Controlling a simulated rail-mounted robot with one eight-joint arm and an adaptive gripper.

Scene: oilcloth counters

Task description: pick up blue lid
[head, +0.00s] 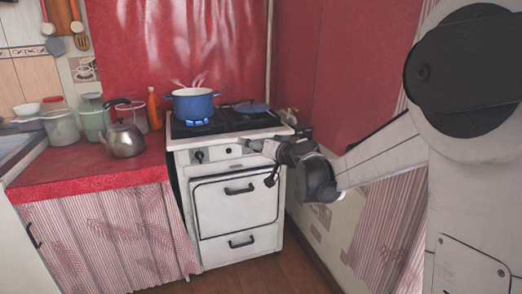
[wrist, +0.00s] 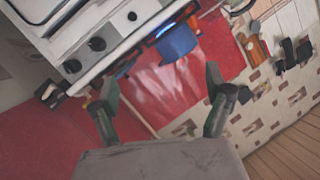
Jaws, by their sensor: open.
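The blue lid (head: 252,107) lies on the right burner of the white stove, with its knob up. In the wrist view, a small dark blue patch (wrist: 126,68) by the stove's edge may be the lid, but it is mostly hidden. My gripper (head: 259,162) is in front of the stove's right side, lower than the lid and apart from it. In the wrist view my gripper's fingers (wrist: 160,87) are spread wide with nothing between them.
A blue pot (head: 193,105) steams over a lit flame on the left burner, left of the lid. The stove (head: 238,209) has a front handle and knobs near my gripper. A metal kettle (head: 124,140) and jars stand on the red counter (head: 85,172) at left.

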